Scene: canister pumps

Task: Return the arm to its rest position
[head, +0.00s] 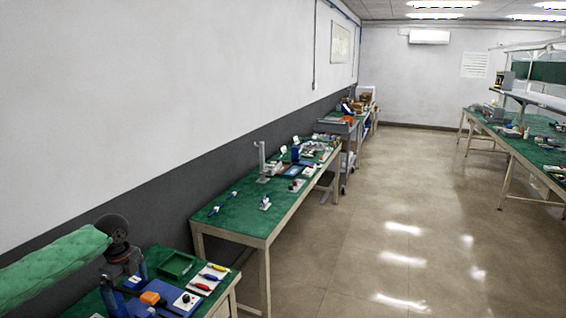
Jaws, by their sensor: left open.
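My left arm (55,258), in a green quilted sleeve, comes in from the left edge and ends in a dark round wrist. My left gripper (127,288) hangs below it, pointing down over the near green bench at the bottom left. It is open, with blue parts on either side that look like its fingers. I see nothing held between them, though the area is small and crowded. My right arm and gripper are out of view.
The near bench holds a green tray (177,266), an orange object (152,299), a white board with a black knob (186,300) and several coloured-handled tools (208,278). A second green bench (235,217) stands beyond, along the wall.

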